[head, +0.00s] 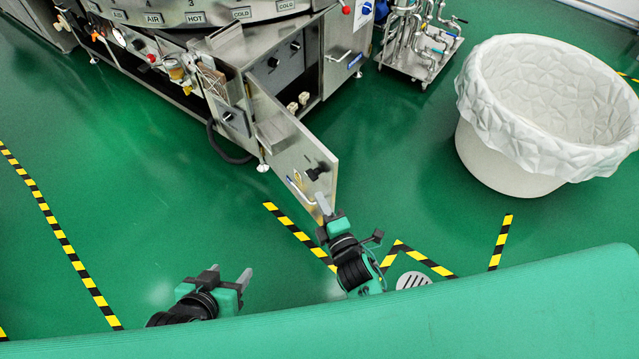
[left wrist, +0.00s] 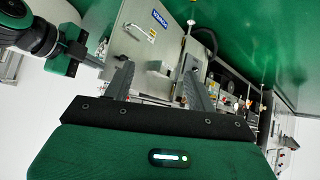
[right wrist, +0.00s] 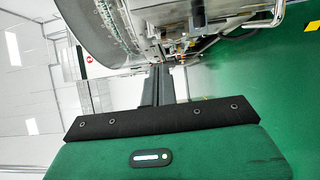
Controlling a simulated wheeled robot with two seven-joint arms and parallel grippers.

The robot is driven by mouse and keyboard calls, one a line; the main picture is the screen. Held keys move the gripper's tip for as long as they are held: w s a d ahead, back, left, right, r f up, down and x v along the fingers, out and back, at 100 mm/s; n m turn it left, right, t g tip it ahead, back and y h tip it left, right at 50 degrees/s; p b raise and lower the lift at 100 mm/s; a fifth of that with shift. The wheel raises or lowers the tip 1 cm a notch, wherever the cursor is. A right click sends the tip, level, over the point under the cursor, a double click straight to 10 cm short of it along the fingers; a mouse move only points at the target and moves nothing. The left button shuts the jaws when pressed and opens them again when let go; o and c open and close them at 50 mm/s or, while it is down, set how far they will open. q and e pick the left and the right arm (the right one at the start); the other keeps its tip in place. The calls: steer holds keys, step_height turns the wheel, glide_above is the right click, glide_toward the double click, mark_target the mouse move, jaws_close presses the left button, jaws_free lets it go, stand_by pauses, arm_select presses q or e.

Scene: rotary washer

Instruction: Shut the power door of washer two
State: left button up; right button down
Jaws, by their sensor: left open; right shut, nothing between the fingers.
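The metal power door (head: 290,155) of the washer stands swung open at the lower front of the machine, with a black latch (head: 318,170) near its free edge. In the left wrist view the door panel (left wrist: 140,70) shows a blue label and a small yellow sign. My right gripper (head: 322,204) is shut and empty, with its tips at the door's lower free corner; I cannot tell whether they touch. Its shut fingers also show in the right wrist view (right wrist: 157,82). My left gripper (head: 230,275) is open and empty, apart from the door, at lower left.
The washer body (head: 290,70) has an open compartment with knobs behind the door. A black hose (head: 225,150) hangs beside the hinge side. A white lined bin (head: 500,160) and a pipe cart (head: 420,45) stand to the right.

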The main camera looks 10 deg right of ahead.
mark_target(320, 167)
arm_select(q)
steer(key=shift+w+d+t+h+b, duration=0.2)
steer(key=shift+d+t+b, duration=0.1)
steer(key=shift+d, duration=0.25)
steer(key=shift+w+d+t+h+b, duration=0.2)
steer(key=shift+d+t, duration=0.1)
steer(key=shift+d, duration=0.2)
arm_select(e)
steer(key=shift+w+d, duration=0.2)
steer(key=shift+w, duration=1.65)
steer(key=shift+w+d, duration=0.15)
steer(key=shift+w, duration=1.7)
steer(key=shift+w+d, duration=0.2)
steer(key=shift+w, duration=1.65)
steer(key=shift+d, duration=0.1)
